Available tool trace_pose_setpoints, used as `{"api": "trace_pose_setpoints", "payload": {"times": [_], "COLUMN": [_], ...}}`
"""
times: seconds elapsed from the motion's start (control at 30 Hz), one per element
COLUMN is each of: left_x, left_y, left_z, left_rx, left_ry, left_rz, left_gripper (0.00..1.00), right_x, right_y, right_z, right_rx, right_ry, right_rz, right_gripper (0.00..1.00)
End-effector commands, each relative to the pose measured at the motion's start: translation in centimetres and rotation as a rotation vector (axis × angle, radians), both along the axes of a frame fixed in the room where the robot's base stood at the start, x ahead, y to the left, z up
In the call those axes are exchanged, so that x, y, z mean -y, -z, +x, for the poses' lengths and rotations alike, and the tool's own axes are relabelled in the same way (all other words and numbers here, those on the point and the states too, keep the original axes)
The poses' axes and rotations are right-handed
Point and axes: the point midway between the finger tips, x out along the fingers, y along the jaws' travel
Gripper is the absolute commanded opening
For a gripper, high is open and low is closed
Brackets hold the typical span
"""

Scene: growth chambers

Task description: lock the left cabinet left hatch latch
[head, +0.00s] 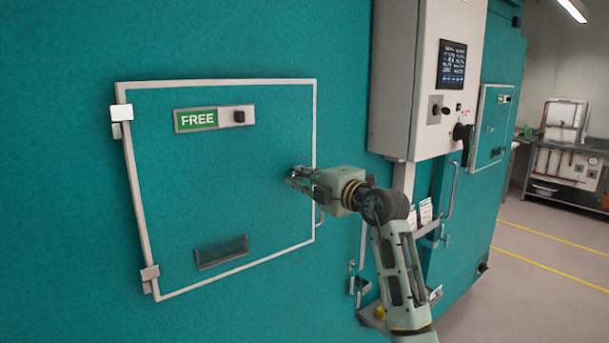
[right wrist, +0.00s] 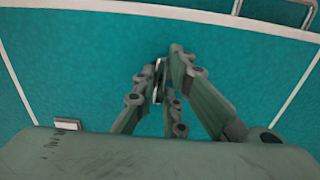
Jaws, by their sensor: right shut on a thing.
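The teal hatch (head: 220,135) with a pale frame fills the left of the head view and looks closed. Its indicator plate (head: 213,118) reads FREE on green, with a black knob at its right end. My right gripper (head: 292,178) is at the hatch's right side, near the frame. In the right wrist view its fingers (right wrist: 165,80) are shut around a thin metallic piece (right wrist: 159,80), which seems to be the latch handle; the fingers hide most of it. My left gripper is not in view.
Two hinges, upper (head: 121,113) and lower (head: 150,274), sit on the hatch's left edge. A grey control box (head: 425,80) with a screen juts out at the right. Open floor (head: 540,270) lies further right.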

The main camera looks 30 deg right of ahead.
Motion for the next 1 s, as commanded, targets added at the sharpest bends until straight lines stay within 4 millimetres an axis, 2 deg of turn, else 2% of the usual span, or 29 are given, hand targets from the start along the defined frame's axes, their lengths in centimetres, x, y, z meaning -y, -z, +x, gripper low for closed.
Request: {"api": "trace_pose_setpoints", "payload": {"times": [0.3, 0.33, 0.53, 0.83, 1.0], "left_x": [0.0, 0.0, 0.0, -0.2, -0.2], "left_y": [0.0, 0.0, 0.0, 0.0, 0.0], "left_z": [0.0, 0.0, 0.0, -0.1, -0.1], "left_rx": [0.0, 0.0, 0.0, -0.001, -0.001], "left_ry": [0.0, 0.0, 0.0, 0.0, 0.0], "left_rz": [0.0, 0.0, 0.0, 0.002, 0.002], "left_gripper": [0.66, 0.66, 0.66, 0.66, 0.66], "right_x": [0.0, 0.0, 0.0, 0.0, 0.2], "right_y": [0.0, 0.0, 0.0, 0.0, 0.1], "right_z": [0.0, 0.0, 0.0, -0.1, -1.8], "right_rx": [0.0, 0.0, 0.0, 0.0, 0.0], "right_ry": [0.001, 0.001, 0.0, 0.0, 0.001], "right_rz": [0.005, 0.005, 0.004, 0.002, 0.002], "right_gripper": [0.0, 0.13, 0.3, 0.3, 0.3]}}
